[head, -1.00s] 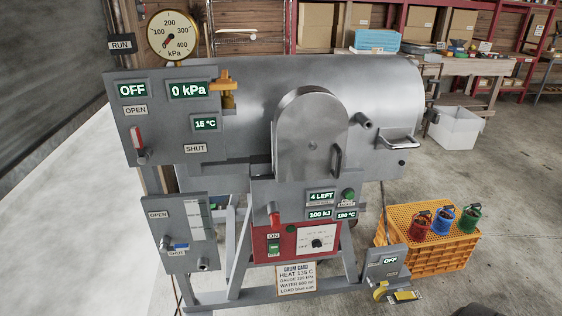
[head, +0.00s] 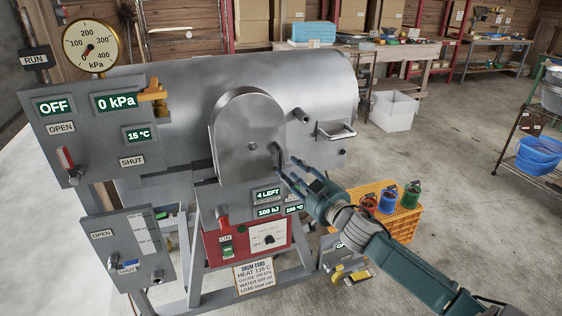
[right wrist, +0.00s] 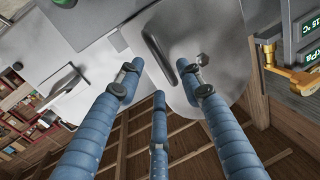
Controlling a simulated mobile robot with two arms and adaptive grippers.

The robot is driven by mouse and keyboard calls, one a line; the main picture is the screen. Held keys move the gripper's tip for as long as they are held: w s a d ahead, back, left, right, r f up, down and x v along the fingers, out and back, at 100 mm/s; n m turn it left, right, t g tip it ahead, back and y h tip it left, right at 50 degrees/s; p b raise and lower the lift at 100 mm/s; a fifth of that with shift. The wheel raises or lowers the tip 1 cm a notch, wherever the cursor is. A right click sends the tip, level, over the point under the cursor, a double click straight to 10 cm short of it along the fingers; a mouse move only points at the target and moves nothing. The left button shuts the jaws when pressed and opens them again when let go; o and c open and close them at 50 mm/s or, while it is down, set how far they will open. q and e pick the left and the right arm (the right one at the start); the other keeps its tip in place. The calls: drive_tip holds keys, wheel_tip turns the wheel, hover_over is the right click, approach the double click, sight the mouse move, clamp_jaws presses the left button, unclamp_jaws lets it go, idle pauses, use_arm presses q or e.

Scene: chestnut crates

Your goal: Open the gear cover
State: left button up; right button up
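The gear cover (head: 240,120) is a grey metal plate with a rounded top on the front of the drum machine, and it looks closed. Its dark bar handle (head: 278,153) is near its right edge. My right gripper (head: 287,168) is at the handle, coming from the lower right. In the right wrist view its blue fingers (right wrist: 160,82) are spread apart, with the handle (right wrist: 160,55) beyond and between the tips. I cannot tell whether any finger touches it. The cover also shows in the right wrist view (right wrist: 205,30). My left gripper is not in view.
A side latch handle (head: 337,131) and a knob (head: 300,115) stick out right of the cover. A red control box (head: 215,246) sits below. An orange crate (head: 407,222) with coloured canisters stands behind my right arm. A yellow valve (head: 152,92) is upper left.

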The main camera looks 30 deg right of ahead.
sight(281, 162)
drive_tip(key=w+p, duration=0.1)
drive_tip(key=w, duration=0.5)
drive_tip(key=shift+w+d, duration=0.1)
drive_tip(key=shift+w, duration=0.15)
clamp_jaws()
